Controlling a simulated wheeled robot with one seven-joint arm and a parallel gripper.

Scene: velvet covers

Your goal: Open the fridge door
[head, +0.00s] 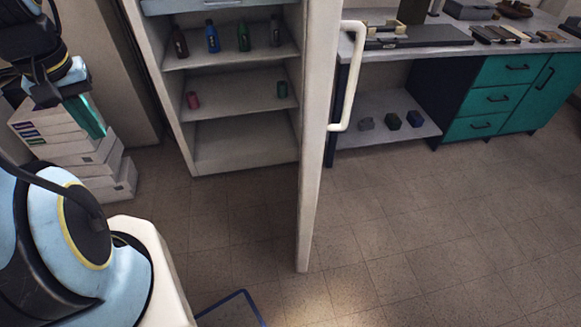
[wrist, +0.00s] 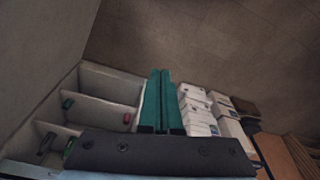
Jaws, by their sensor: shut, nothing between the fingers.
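The fridge (head: 245,150) stands open in the head view, with its shelves showing. Its door (head: 312,190) is swung out toward me and appears nearly edge-on. The white door handle (head: 349,80) is on the door's right side, facing away from the shelves. My gripper (head: 100,130) is at the left of the head view, well apart from the door and handle. In the wrist view its two teal fingers (wrist: 160,75) are together and empty. Open shelves (wrist: 108,95) lie left of the fingers there.
Bottles (head: 212,38) and small cans (head: 193,100) stand on the fridge shelves. White stacked boxes (head: 85,160) are behind my gripper, also in the wrist view (wrist: 198,112). A counter with teal drawers (head: 490,98) is at the right. The tiled floor (head: 420,230) before it is clear.

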